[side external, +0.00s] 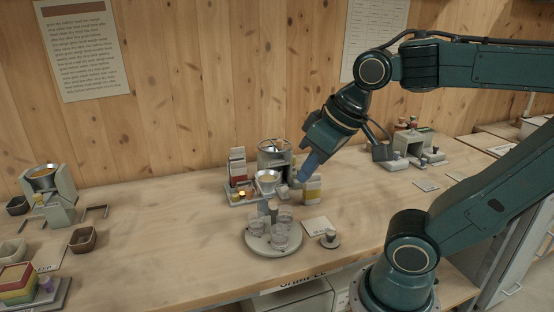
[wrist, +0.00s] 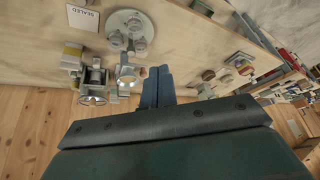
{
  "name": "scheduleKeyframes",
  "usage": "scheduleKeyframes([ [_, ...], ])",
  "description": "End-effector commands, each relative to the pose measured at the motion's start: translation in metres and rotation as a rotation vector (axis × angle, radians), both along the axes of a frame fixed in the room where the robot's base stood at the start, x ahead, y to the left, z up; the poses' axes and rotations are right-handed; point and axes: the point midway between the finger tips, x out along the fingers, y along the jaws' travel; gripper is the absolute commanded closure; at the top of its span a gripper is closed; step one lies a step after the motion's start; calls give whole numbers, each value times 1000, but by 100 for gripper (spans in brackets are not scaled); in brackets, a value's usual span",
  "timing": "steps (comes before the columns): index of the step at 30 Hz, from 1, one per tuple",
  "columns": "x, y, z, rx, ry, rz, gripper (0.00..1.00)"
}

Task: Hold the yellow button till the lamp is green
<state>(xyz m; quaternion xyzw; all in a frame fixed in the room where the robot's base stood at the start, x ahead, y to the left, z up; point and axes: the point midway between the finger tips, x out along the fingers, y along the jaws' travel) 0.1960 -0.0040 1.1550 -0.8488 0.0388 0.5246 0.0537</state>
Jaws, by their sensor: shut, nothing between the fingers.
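The feed mixer (side external: 274,152) stands mid-table near the back wall, with a metal bowl on top and a pale bowl in front. A small lit spot (side external: 242,194), amber-yellow, glows at its front left; I cannot tell whether it is the lamp or the yellow button. No green light shows. My gripper (side external: 304,175) is shut and empty, pointing down just right of the mixer, near a yellow-banded block (side external: 313,189); contact cannot be told. In the wrist view my blue fingers (wrist: 158,73) are together, beside the mixer (wrist: 94,76). No button shows clearly there.
Another machine (side external: 48,195) stands far left, and a further station (side external: 410,143) behind right. The front left-centre table is clear.

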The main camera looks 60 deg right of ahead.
Motion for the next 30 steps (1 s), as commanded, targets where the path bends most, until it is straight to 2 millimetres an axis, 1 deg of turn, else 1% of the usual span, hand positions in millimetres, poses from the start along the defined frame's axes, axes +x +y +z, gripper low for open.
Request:
scheduleKeyframes([
  [9, 44, -13, 18, 108, 60, -279, 100],
  [15, 74, -25, 25, 174, 96, -471, 100],
  [22, 110, -40, 28, 245, 133, -695, 100],
  [30, 152, -62, 24, 320, 172, -962, 100],
])
